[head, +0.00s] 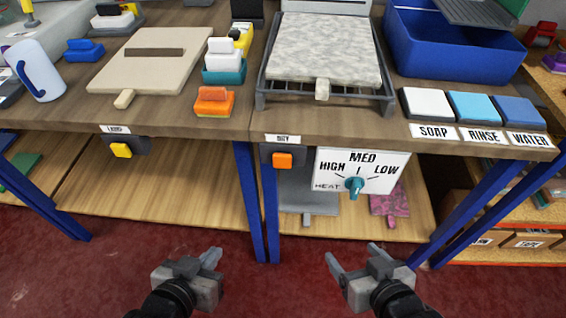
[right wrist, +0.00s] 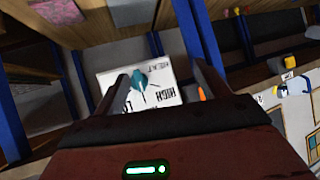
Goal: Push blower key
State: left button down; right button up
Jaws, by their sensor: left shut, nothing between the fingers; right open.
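An orange key (head: 283,160) sits on a dark box under the front edge of the bench, below a small label that seems to read DRY. It shows partly in the right wrist view (right wrist: 201,93), beside a finger. A yellow key (head: 121,150) sits on a similar box further left; its small label is hard to read. No label clearly says blower. My left gripper (head: 213,258) is shut and empty, low in front of the bench. My right gripper (head: 352,252) is open and empty, below and in front of the heat panel. Both are apart from the keys.
The white heat panel (head: 330,163) with a teal dial (head: 355,187) is right of the orange key. Blue legs (head: 247,200) stand below the bench. A grey rack (head: 262,95) holds a speckled mat above. The red floor in front is clear.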

aim_at(283, 160)
jog(key=k, duration=1.3)
jog(key=z, duration=0.6)
jog(key=i, duration=1.15)
jog(key=u, duration=0.5)
